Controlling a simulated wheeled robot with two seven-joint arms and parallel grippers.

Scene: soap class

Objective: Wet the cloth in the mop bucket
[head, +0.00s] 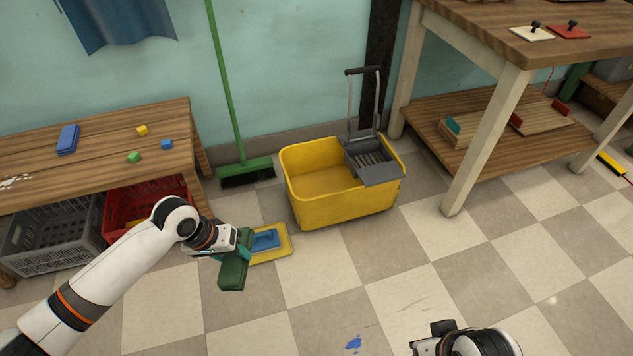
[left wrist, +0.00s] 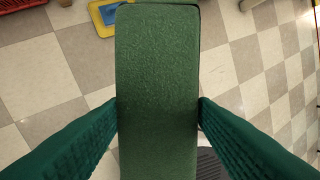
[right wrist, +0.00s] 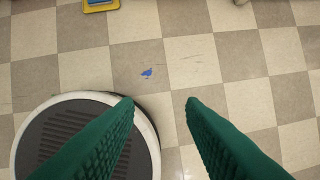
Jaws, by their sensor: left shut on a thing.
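The yellow mop bucket (head: 345,212) stands on the floor near the wall, with a grey wringer (head: 372,160) at its right end. Its visible inside shows no clear water level.
A yellow tray (head: 283,243) with a blue block (head: 264,239) lies on the floor behind the cloth. A green broom (head: 246,170) leans on the wall. A low bench (head: 100,145) stands left, a workbench (head: 480,52) right. The floor before the bucket is free apart from a blue stain (head: 353,343).

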